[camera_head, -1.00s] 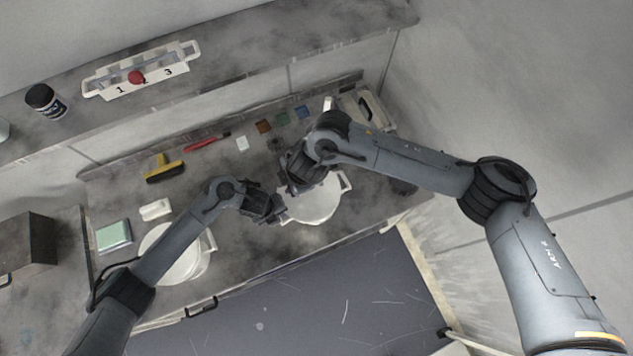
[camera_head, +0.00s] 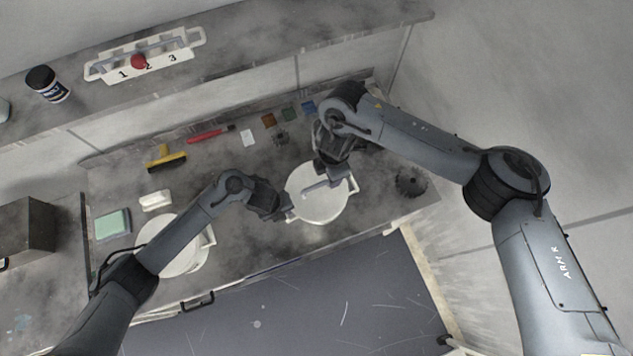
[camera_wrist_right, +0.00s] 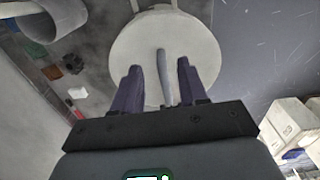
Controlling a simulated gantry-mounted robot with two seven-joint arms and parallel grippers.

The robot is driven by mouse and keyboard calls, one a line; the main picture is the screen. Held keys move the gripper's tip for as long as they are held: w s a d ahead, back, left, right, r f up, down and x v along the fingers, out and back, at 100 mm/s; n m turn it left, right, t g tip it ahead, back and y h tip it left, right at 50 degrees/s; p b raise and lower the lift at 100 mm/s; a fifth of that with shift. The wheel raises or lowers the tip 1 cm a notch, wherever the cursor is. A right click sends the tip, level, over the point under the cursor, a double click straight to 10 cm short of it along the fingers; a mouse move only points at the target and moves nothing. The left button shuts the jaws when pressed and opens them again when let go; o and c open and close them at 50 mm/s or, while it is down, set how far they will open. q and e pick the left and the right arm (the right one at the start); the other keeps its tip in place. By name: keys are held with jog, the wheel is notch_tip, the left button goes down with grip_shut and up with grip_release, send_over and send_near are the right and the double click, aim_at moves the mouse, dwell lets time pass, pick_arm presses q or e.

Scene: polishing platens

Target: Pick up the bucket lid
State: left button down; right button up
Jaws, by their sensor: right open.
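A white round lid (camera_head: 318,204) lies toward the front edge of the bench in the head view, with a grey bar handle across its top. My right gripper (camera_head: 328,175) is above the lid, pointing down. In the right wrist view the lid (camera_wrist_right: 190,45) fills the upper middle, and the handle (camera_wrist_right: 163,70) stands between the two fingers of the open right gripper (camera_wrist_right: 161,85). Contact with the handle cannot be told. My left gripper (camera_head: 287,212) is at the lid's left edge; whether it is open is unclear.
A second white round vessel (camera_head: 185,262) is partly under my left arm. A green pad (camera_head: 112,224), white block (camera_head: 155,200), yellow-black tool (camera_head: 166,160) and red tool (camera_head: 207,134) lie to the left. A dark round part (camera_head: 410,182) lies to the right.

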pick_arm(q)
jog(key=shift+f+b, duration=0.85)
pick_arm(e)
jog(key=shift+s+a+f, duration=0.1)
jog(key=shift+s+f, duration=0.05)
jog(key=shift+f, duration=2.8)
pick_arm(q)
jog(key=shift+w, duration=0.1)
pick_arm(e)
jog(key=shift+c, duration=0.3)
grip_shut()
